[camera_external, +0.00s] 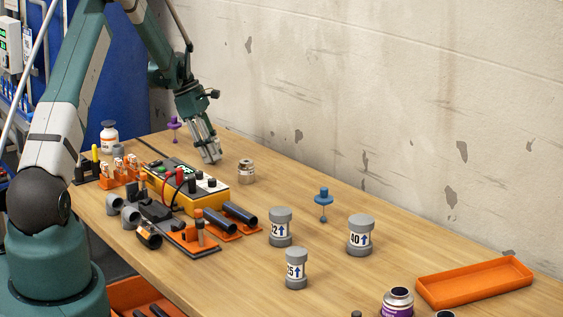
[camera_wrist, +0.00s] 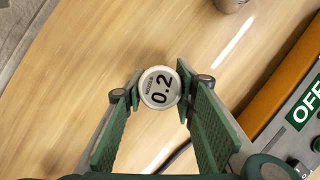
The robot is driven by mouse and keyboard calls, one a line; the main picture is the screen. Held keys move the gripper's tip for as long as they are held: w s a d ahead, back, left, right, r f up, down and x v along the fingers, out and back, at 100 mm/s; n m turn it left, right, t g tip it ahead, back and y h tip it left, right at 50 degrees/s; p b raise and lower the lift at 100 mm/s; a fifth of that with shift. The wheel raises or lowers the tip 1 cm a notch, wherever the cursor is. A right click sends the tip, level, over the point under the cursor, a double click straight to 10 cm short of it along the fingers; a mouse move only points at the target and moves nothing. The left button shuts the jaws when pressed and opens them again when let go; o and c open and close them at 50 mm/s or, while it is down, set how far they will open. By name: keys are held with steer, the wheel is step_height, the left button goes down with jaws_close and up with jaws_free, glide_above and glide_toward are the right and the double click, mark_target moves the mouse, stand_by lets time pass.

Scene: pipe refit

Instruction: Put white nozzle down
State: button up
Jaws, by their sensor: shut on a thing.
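In the external view my gripper (camera_external: 211,159) points down over the back of the wooden table (camera_external: 370,285), just behind the yellow box. The nozzle is hard to make out between the fingers there. I cannot tell whether it touches the table.
The yellow box (camera_external: 206,201) with knobs is close by; its edge shows at right in the wrist view. A small jar (camera_external: 246,171) stands right of my gripper, a purple valve-like piece (camera_external: 174,128) to its left. Bare wood lies under the fingers. The wall is close behind.

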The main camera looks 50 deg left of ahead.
steer(key=shift+f, duration=0.15)
steer(key=o, duration=0.8)
steer(key=p+v, duration=0.1)
steer(key=v, duration=1.1)
steer(key=shift+r, duration=0.2)
stand_by(0.3)
